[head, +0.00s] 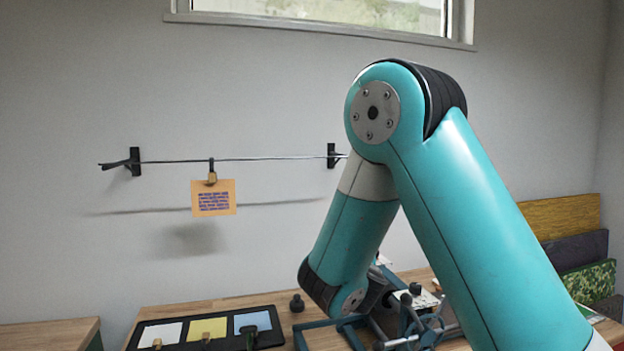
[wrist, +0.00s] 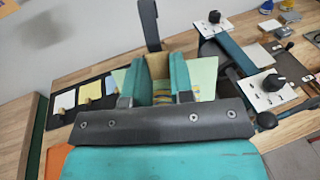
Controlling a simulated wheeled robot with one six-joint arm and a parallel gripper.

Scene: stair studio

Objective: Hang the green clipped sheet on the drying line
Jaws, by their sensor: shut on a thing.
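In the wrist view my gripper (wrist: 158,85) is shut on the brownish clip (wrist: 158,66) of the green sheet. The pale green sheet (wrist: 205,74) shows on both sides of the fingers, partly hidden by them. A dark hook (wrist: 149,22) rises above the clip. In the head view my arm blocks the gripper and green sheet. The drying line (head: 270,159) is a thin bar between two dark wall brackets.
A black tray (head: 143,341) on the wooden bench holds white, yellow and blue sheets. A frame-like press (head: 318,336) with a handwheel stands right of it, and a black knob (head: 297,303) between them. Coloured boards (head: 562,217) lean at the right. The line is bare beside the orange sheet.

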